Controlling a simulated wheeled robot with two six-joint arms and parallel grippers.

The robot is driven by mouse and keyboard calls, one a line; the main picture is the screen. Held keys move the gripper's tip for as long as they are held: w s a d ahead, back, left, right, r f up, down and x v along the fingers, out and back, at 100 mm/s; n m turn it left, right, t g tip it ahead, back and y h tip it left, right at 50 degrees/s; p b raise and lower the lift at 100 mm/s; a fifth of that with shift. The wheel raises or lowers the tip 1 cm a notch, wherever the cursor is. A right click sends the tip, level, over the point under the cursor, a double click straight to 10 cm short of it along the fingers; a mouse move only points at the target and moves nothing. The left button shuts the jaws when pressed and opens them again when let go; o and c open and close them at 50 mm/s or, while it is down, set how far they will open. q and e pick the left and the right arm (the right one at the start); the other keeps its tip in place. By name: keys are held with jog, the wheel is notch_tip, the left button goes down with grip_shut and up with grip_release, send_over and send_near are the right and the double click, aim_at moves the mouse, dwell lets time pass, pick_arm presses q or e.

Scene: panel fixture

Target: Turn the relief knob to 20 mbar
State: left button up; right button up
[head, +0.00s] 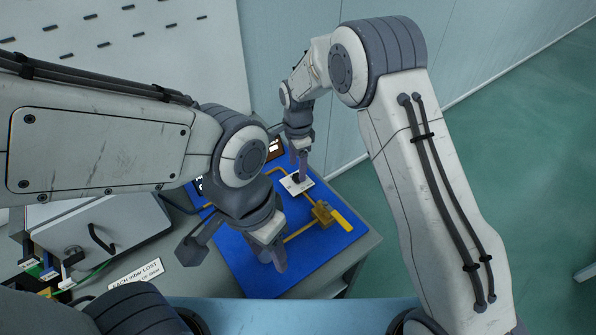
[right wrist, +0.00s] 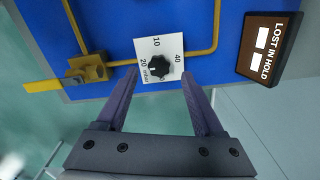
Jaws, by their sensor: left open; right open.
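I cannot tell where the knob's pointer stands. In the head view the plate (head: 306,185) lies on the blue panel. My right gripper (right wrist: 160,74) is open, with its fingertips on either side of the plate and the knob between them; contact is not visible. It also shows in the head view (head: 302,172). My left gripper (head: 275,258) is open over the panel's lower part.
A brass valve (head: 322,213) with a yellow lever (head: 342,220) sits right of the plate on yellow piping.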

aim_at(297, 176)
notch_tip(297, 176, up, 8)
jog(key=shift+f+b, duration=0.15)
jog(key=shift+b, duration=0.25)
